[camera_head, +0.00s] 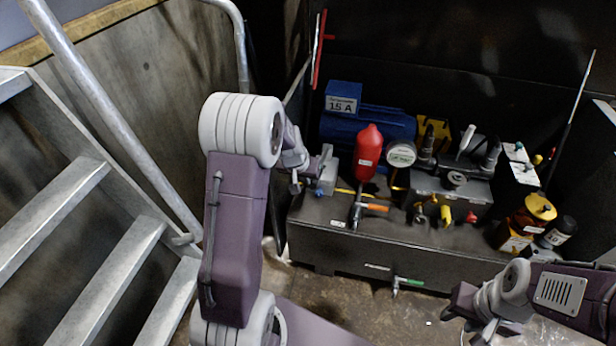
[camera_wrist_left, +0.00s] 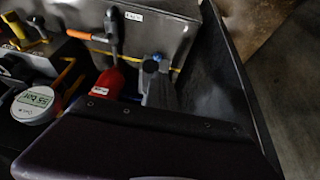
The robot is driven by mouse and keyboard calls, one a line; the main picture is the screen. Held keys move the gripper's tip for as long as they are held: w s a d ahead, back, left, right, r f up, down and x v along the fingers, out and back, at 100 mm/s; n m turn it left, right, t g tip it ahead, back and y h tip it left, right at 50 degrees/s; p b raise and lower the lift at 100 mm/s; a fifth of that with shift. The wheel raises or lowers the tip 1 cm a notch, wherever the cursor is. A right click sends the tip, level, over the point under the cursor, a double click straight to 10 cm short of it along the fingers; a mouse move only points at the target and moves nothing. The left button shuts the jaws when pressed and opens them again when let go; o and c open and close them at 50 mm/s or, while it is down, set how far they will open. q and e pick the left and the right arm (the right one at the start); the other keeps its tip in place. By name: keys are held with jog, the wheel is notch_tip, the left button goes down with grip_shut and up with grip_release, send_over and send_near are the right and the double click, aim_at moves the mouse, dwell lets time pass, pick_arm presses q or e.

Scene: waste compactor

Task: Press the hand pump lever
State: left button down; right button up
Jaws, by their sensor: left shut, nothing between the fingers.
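A small grey block with a blue knob, which looks like the hand pump (camera_head: 327,172), stands at the left end of the dark tank. It also shows in the left wrist view (camera_wrist_left: 160,92). I cannot clearly make out its lever. A thin rod with a red grip (camera_head: 318,50) rises behind it; I cannot tell whether they are joined. My left gripper (camera_head: 297,183) is shut and empty, close beside the grey block; whether they touch is unclear. Its dark housing fills the lower left wrist view. My right gripper (camera_head: 460,322) is open and empty, low in front of the tank.
The dark tank (camera_head: 345,255) carries a red cylinder (camera_head: 368,150), a gauge (camera_head: 401,154), a blue motor (camera_head: 365,127), valves and an orange-handled tap (camera_head: 375,208). Metal stairs and a rail (camera_head: 110,120) are at the left.

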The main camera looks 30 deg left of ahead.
pick_arm(q)
jog(key=p+v, duration=0.1)
jog(key=v, duration=0.4)
jog(key=shift+s+d, duration=0.15)
jog(key=shift+s, duration=0.15)
